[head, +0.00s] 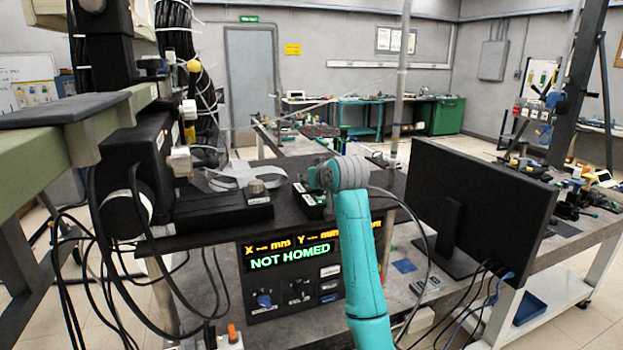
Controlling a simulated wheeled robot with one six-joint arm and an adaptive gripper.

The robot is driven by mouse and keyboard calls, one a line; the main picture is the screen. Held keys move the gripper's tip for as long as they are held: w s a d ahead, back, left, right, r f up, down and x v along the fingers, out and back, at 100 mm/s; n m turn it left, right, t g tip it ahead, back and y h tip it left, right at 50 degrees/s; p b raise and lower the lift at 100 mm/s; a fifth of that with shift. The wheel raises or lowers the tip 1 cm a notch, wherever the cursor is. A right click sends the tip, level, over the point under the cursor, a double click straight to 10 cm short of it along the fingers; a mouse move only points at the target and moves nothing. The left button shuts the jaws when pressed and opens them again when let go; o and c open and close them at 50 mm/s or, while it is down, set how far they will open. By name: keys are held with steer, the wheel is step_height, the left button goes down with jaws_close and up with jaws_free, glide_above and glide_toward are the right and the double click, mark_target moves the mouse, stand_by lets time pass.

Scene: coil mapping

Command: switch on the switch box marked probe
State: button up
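My teal arm rises from the bottom centre, and its grey wrist sits over the dark bench top (228,222). My gripper (313,186) is small and mostly hidden at the wrist's left side; its fingers cannot be made out. No label reading probe is legible on either box. The control panel (290,298) below shows lit text, "NOT HOMED", above several switches.
A large black monitor (478,215) stands to the right of my arm. A black machine (150,170) with hanging cables fills the left. A loose cable loops right of my wrist. A steel post (401,90) rises behind the bench.

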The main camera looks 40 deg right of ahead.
jaws_close()
steer(key=shift+r, duration=0.1)
steer(key=g, duration=0.1)
steer(key=w+g, duration=0.1)
steer(key=shift+d+r+g+y, duration=0.1)
steer(key=shift+r+g+y, duration=0.05)
steer(key=shift+g+y, duration=0.25)
steer(key=g, duration=0.2)
steer(key=shift+w+d+g+y, duration=0.1)
steer(key=shift+w+g+y, duration=0.2)
steer(key=shift+w+y, duration=0.1)
steer(key=shift+w+d+f+g+y, duration=0.1)
steer(key=shift+w+g+y, duration=0.15)
steer(key=shift+g, duration=0.7)
steer(key=shift+w+d+f+g+y, duration=0.1)
steer(key=shift+w+g+y, duration=0.15)
steer(key=shift+g, duration=0.7)
steer(key=shift+f+g, duration=0.15)
steer(key=shift+g, duration=0.15)
jaws_free()
